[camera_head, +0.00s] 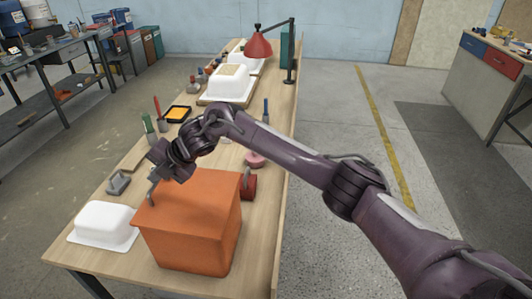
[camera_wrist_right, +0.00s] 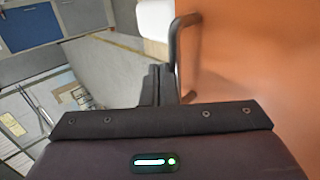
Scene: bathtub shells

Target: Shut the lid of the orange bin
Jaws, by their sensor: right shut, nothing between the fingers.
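The orange bin (camera_head: 192,242) stands upright near the front end of the workbench. Its orange lid (camera_head: 198,194) lies across the top, with its rim over the front wall. I cannot tell whether it is fully seated at every edge. A grey curved handle (camera_head: 152,190) sits at the lid's left edge. My right gripper (camera_head: 157,172) is just above that edge, by the handle. In the right wrist view, its closed fingers (camera_wrist_right: 165,85) are beside the grey handle (camera_wrist_right: 176,38) and the orange surface (camera_wrist_right: 245,60), with nothing between them. My left gripper is out of view.
A white tub shell (camera_head: 103,224) lies left of the bin. A grey tray (camera_head: 118,182), a red cylinder (camera_head: 249,184) and a pink round object (camera_head: 255,159) are near. Further back are white shells (camera_head: 230,85) and a red lamp (camera_head: 258,47). The right floor is clear.

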